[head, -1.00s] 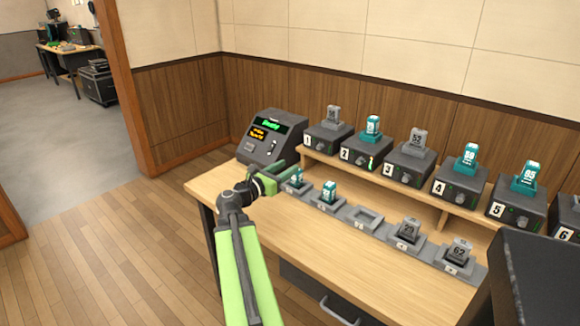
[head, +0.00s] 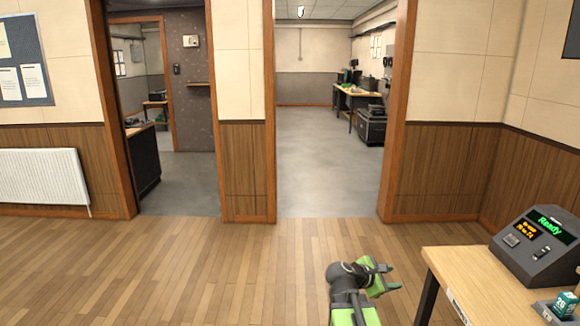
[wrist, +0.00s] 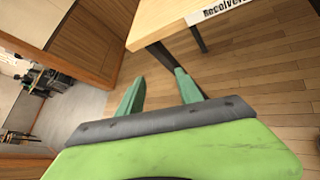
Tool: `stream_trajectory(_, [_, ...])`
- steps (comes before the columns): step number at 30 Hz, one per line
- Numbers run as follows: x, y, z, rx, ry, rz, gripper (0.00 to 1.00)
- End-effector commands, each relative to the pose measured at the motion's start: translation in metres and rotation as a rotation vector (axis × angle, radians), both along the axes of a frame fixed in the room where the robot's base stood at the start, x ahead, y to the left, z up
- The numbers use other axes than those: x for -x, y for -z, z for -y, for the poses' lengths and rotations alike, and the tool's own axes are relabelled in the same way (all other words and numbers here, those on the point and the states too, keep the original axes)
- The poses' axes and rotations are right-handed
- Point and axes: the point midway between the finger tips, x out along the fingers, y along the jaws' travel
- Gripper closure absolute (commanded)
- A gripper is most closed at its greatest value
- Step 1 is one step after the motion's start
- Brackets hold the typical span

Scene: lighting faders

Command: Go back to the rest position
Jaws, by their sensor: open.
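My gripper (head: 388,277) is at the bottom of the head view, left of the desk and over open wooden floor. In the wrist view my gripper (wrist: 160,92) shows two green fingers spread apart with nothing between them. The desk (head: 460,262) stands at the right of the head view. Its corner and leg also show at the top of the wrist view (wrist: 165,18). The gripper is apart from the desk.
A console (head: 538,245) reading "Ready" sits on the desk, with a teal block (head: 566,303) beside it. The wooden floor (head: 180,270) is clear. Two doorways open ahead, with a radiator (head: 42,180) at the left wall.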

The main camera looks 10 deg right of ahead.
Motion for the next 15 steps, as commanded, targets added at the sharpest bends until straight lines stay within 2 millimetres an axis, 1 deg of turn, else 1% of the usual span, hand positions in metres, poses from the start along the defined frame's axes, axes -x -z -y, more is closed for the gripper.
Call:
stream_trajectory(1, [-0.009,0.018,-0.040,-0.109,0.010,0.062,0.58])
stream_trajectory(2, [-0.012,0.030,-0.063,-0.186,0.030,0.100,0.58])
stream_trajectory(3, [-0.014,0.045,-0.093,-0.287,0.066,0.149,0.58])
stream_trajectory(5, [-0.014,0.066,-0.137,-0.435,0.133,0.208,0.58])
stream_trajectory(6, [-0.011,0.078,-0.163,-0.529,0.189,0.241,0.58])
stream_trajectory(8, [-0.005,0.093,-0.199,-0.656,0.285,0.278,0.58])
stream_trajectory(9, [0.000,0.102,-0.220,-0.736,0.357,0.299,0.58])
stream_trajectory(11, [0.010,0.113,-0.249,-0.849,0.487,0.326,0.58])
stream_trajectory(12, [0.018,0.120,-0.267,-0.922,0.593,0.344,0.58])
stream_trajectory(15, [0.036,0.128,-0.302,-1.054,0.862,0.374,0.58])
